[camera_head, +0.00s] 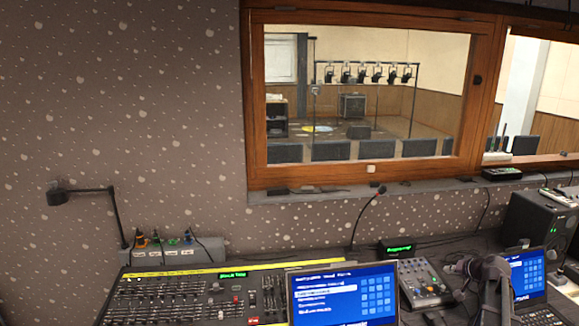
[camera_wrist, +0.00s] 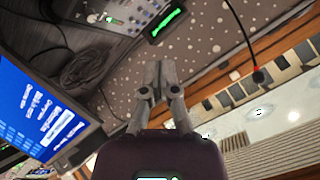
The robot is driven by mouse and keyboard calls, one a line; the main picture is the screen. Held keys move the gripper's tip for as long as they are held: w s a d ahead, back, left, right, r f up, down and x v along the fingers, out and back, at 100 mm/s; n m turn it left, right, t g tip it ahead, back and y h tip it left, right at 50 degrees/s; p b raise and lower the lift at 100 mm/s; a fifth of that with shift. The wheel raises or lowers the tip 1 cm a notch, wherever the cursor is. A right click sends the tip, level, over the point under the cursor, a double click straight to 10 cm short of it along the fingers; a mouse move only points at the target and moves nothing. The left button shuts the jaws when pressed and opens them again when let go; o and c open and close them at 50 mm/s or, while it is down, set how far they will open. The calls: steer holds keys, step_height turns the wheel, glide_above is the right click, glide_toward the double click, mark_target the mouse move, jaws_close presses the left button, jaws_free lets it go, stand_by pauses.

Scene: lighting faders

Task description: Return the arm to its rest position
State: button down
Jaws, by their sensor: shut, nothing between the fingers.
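My gripper (camera_wrist: 158,66) shows in the wrist view, its two grey fingers together with nothing between them. It is apart from the desk gear, with the grey speckled wall surface behind its fingertips. The lighting console (camera_head: 195,295) with its rows of faders lies at the lower left of the head view.
A laptop (camera_head: 343,295) stands in front of the console; a laptop screen fills the left of the wrist view (camera_wrist: 38,110). A gooseneck microphone (camera_head: 368,215), small mixer (camera_head: 425,283), second laptop (camera_head: 528,275) and speaker (camera_head: 535,225) crowd the desk. A wood-framed window (camera_head: 255,100) is behind.

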steer(key=s+a+f+n+g, duration=0.2)
steer(key=s+a, duration=0.1)
steer(key=a, duration=0.8)
steer(key=s+a+f+n+g, duration=0.1)
steer(key=s+a+f+g, duration=0.25)
steer(key=a, duration=0.75)
steer(key=s+a+f+n+g+h, duration=0.2)
steer(key=s+a+n+g, duration=0.1)
steer(key=s+a, duration=1.1)
steer(key=shift+s+g, duration=0.65)
steer(key=shift+s, duration=0.35)
steer(key=shift+a, duration=0.1)
